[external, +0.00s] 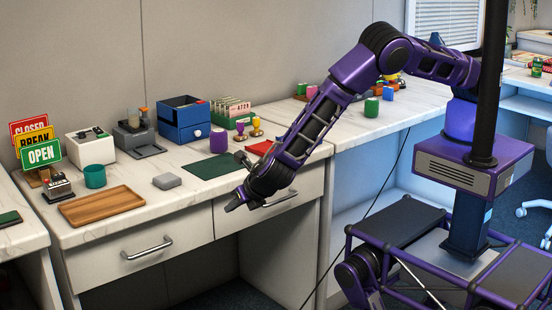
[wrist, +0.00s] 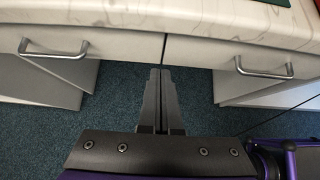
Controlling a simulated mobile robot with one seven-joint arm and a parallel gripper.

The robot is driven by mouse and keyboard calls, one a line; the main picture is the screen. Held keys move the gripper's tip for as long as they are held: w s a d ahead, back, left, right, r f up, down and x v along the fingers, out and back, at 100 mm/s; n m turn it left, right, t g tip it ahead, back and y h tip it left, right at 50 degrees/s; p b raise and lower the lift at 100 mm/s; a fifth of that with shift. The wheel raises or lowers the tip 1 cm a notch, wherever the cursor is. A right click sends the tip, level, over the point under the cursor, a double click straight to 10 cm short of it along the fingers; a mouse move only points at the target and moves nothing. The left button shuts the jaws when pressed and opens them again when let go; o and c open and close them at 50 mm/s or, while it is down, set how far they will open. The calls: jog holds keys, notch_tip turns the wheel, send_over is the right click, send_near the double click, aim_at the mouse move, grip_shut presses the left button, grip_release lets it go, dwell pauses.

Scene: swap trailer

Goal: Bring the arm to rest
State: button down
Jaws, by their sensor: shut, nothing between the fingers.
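My arm is purple and black and reaches left and down from its column to the front of the marble-topped counter (external: 215,199). My gripper (external: 229,207) hangs just in front of the counter's edge, near the drawers. In the wrist view my gripper (wrist: 160,73) points toward the gap between two drawers, with its fingers together and empty. Below it shows the dark carpet (wrist: 200,88).
Two drawers with metal handles (external: 147,248) front the counter. A wooden tray (external: 101,206), a teal cup (external: 95,176), a grey block (external: 167,181), a green mat (external: 212,165) and a blue box (external: 184,120) stand on top. Signs (external: 41,152) stand at the left.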

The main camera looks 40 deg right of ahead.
jog(key=v, duration=0.8)
jog(key=shift+r, duration=0.15)
